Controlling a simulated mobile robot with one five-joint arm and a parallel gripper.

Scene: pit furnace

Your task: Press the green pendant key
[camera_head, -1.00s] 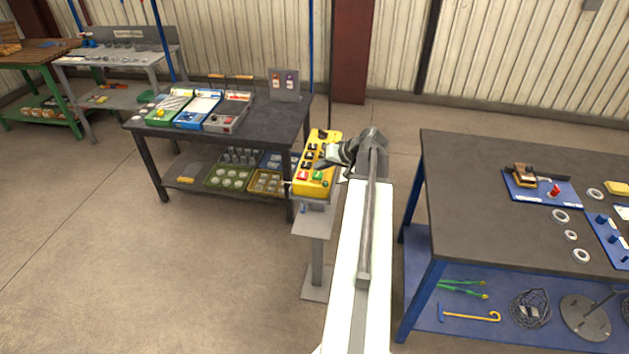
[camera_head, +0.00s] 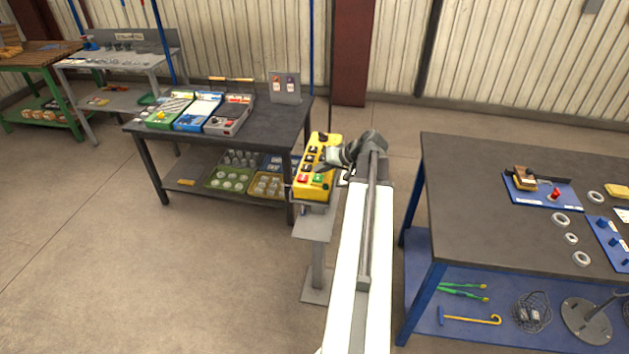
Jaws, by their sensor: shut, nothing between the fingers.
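The yellow pendant (camera_head: 308,188) lies tilted on a grey pedestal (camera_head: 316,225) in the middle of the view. It carries a red key at its lower left, a green key (camera_head: 318,179) at its lower right, and several dark keys above. My gripper (camera_head: 320,168) is shut and empty. Its fingertips are over the pendant, just above the green key in the picture. I cannot tell whether they touch the pendant. My gripper and wrist hide part of the pendant's right side.
A dark table (camera_head: 262,127) with several coloured trays stands behind left. A blue-legged table (camera_head: 470,215) with rings, a blue board and tools stands at right, close to my arm. Open concrete floor (camera_head: 150,270) lies at front left.

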